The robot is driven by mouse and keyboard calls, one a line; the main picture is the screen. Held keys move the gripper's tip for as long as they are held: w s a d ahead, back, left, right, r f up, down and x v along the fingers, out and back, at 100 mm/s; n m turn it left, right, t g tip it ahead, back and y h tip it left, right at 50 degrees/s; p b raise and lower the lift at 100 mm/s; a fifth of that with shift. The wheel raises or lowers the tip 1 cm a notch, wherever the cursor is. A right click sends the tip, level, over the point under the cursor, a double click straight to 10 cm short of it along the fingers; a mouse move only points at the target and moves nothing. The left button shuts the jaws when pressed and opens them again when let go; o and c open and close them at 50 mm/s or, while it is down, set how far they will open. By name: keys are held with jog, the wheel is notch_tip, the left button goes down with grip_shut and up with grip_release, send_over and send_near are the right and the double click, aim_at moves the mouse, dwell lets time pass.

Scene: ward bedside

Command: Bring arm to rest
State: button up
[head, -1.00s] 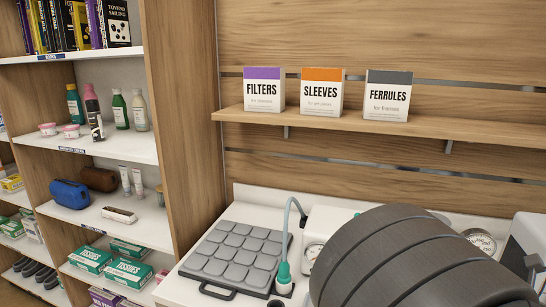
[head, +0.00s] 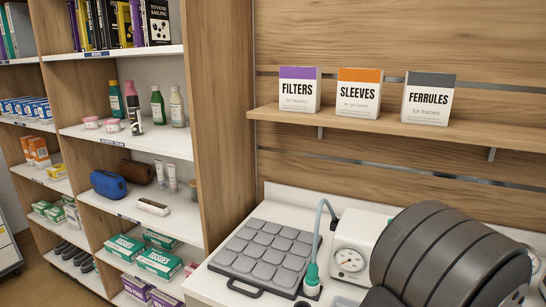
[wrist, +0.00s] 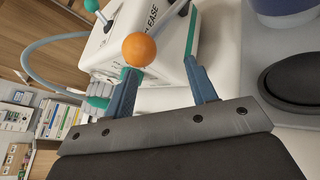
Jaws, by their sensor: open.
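My gripper (wrist: 164,77) shows in the wrist view with its two blue fingers spread apart and nothing between them. An orange ball knob (wrist: 139,50) stands just beyond the left fingertip; I cannot tell whether they touch. Behind it is a white box (wrist: 165,18) with partly hidden lettering that reads "LEASE". In the head view my dark grey arm fills the lower right corner, and my gripper is out of sight there.
A pad of grey squares (head: 266,251) lies on the white counter, beside a green connector on a hose (head: 312,275) and a gauge box (head: 352,248). A wall shelf (head: 390,128) bears three labelled boxes. A stocked shelf unit (head: 222,120) stands at left.

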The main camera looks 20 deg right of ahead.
jog(key=shift+n+t+h, duration=0.3)
jog(key=shift+n+t, duration=0.1)
jog(key=shift+t, duration=0.4)
notch_tip(320, 180, down, 5)
jog(key=shift+s+f, duration=0.1)
jog(key=shift+w+d+f+n+t+h, duration=0.15)
jog(key=shift+f+n+t, duration=0.2)
jog(key=shift+f, duration=0.4)
jog(key=shift+w+a+f+n+t+h, duration=0.15)
jog(key=shift+f+t, duration=0.3)
jog(key=shift+f, duration=0.25)
jog(key=shift+s+d+f, duration=0.15)
jog(key=shift+s, duration=0.2)
jog(key=v, duration=0.9)
jog(key=shift+s, duration=0.15)
